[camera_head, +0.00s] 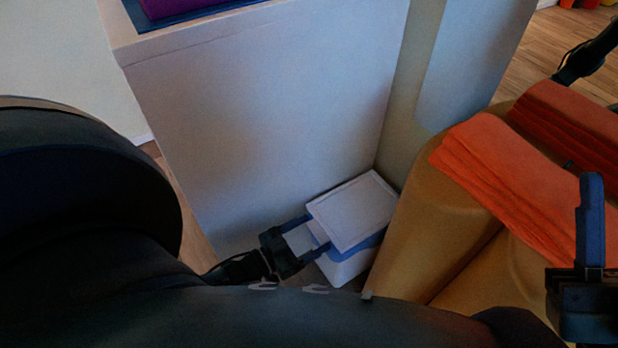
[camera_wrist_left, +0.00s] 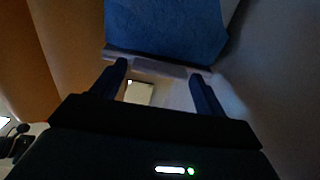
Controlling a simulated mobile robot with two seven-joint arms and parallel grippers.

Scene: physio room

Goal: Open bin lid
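The bin (camera_head: 347,266) is a small white box on the floor, in the corner by the white cabinet. Its white rimmed lid (camera_head: 353,210) lies over the top, and a blue band shows between lid and body; I cannot tell how far the lid is raised. My left gripper (camera_head: 319,232) is open at the lid's left edge, its fingers spread apart. In the left wrist view the open fingers (camera_wrist_left: 160,70) point at a blue surface (camera_wrist_left: 165,28) with a pale edge between the fingertips. My right gripper (camera_head: 588,225) is at the right edge; only one finger shows clearly.
A white cabinet (camera_head: 250,120) stands right behind and left of the bin. Yellow padded rolls (camera_head: 440,225) stand close on the right, with folded orange towels (camera_head: 510,170) on top. Wooden floor (camera_head: 190,215) shows in a narrow strip on the left.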

